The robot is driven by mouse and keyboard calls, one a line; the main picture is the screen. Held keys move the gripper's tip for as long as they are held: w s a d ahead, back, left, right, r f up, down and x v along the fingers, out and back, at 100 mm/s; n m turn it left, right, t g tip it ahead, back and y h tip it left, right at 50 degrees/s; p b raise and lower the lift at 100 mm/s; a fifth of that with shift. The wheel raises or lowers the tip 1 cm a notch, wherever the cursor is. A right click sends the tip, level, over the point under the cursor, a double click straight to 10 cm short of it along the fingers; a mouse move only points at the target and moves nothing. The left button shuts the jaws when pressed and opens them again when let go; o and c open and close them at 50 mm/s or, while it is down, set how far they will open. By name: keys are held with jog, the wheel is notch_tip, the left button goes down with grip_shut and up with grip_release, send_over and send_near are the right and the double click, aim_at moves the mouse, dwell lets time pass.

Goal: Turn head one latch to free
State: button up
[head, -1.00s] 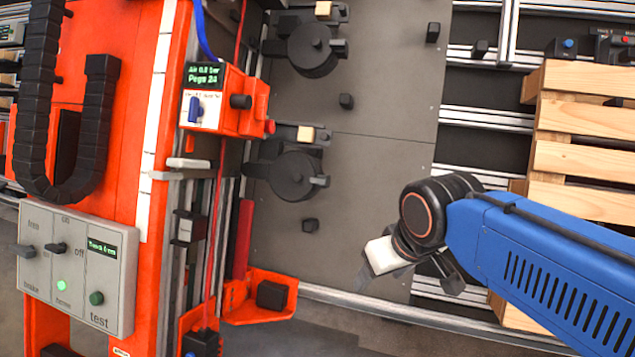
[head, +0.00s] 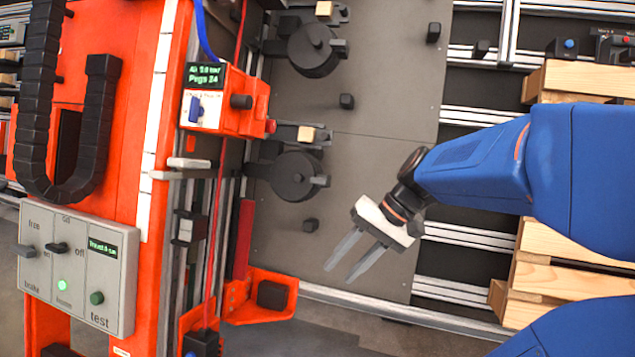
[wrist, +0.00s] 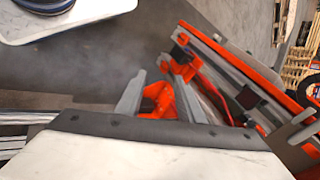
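An orange head unit (head: 235,103) hangs on the orange gantry, left of centre in the head view. Its small screen (head: 205,75) has green text that seems to include "Pegs 24". A blue lever (head: 195,108) stands roughly upright on the pale plate below the screen; the marks around it are too small to read. I cannot tell for sure that this lever is head one's latch. My gripper (head: 340,274) is open and empty, low and to the right of the unit, well apart from it. Its two fingers also show in the wrist view (wrist: 158,80).
A grey control box (head: 75,265) with switches, a lit green lamp and a "test" button is at lower left. Two round dark fixtures (head: 297,177) with tan blocks stand on the dark plate. A wooden pallet (head: 580,160) is at right. An orange bracket (head: 262,300) sits below.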

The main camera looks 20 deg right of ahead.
jog(key=w+d+r+m+t+y, duration=0.3)
jog(key=w+d+m+y, duration=0.15)
jog(key=w, duration=0.55)
jog(key=m+t+y, duration=0.2)
jog(key=m+t, duration=0.2)
jog(key=t, duration=0.3)
send_near(327, 183)
jog(key=x, duration=1.2)
jog(key=shift+a+r, duration=0.2)
jog(key=shift+a, duration=0.25)
grip_shut()
